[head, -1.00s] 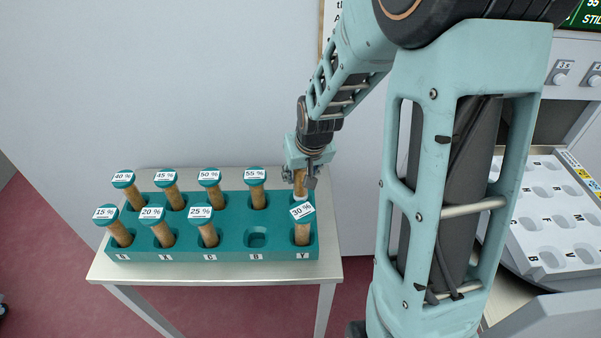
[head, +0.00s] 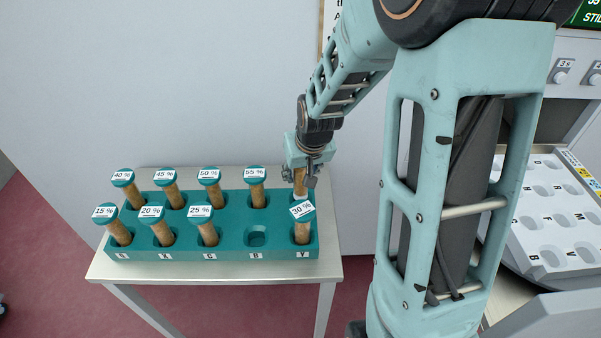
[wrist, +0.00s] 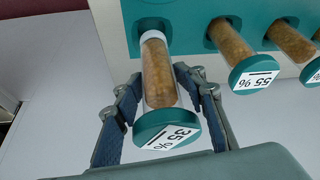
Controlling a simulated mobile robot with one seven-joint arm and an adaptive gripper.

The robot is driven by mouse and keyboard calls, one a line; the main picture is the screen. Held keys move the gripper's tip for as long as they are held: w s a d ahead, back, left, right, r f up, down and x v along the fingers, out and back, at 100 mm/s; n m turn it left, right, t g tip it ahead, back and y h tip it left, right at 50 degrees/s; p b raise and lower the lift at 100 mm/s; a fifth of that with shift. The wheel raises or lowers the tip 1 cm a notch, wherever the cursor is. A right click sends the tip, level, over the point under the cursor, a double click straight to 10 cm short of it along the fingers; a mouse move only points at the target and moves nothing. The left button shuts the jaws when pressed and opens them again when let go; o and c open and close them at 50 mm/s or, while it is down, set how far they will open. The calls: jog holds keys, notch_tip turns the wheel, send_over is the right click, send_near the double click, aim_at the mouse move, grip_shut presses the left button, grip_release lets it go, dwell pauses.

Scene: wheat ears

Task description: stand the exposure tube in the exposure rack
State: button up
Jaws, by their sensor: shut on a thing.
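My gripper (head: 301,178) is shut on a tube (head: 300,187) at the back right end of the teal rack (head: 230,228). In the wrist view the tube (wrist: 158,72) has brown contents, a teal cap and a label reading 35 %. It lies between the fingers of my gripper (wrist: 158,88), cap toward the camera. Its pale far end is at a hole of the rack (wrist: 185,38); I cannot tell how deep it sits. In the head view the 30 % tube partly hides the held tube's lower part.
Several other capped tubes stand tilted in the rack, among them the 30 % tube (head: 302,228) just in front and the 55 % tube (head: 256,185) beside it. One front-row hole (head: 257,237) is empty. A white tray (head: 550,215) is at the right.

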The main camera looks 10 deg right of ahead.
aim_at(301, 188)
jog(key=shift+f+b, duration=0.25)
jog(key=shift+b, duration=0.05)
dwell(0.4)
jog(key=shift+f+b, duration=2.3)
jog(key=shift+f, duration=0.35)
jog(key=o, duration=1.4)
jog(key=shift+r, duration=0.1)
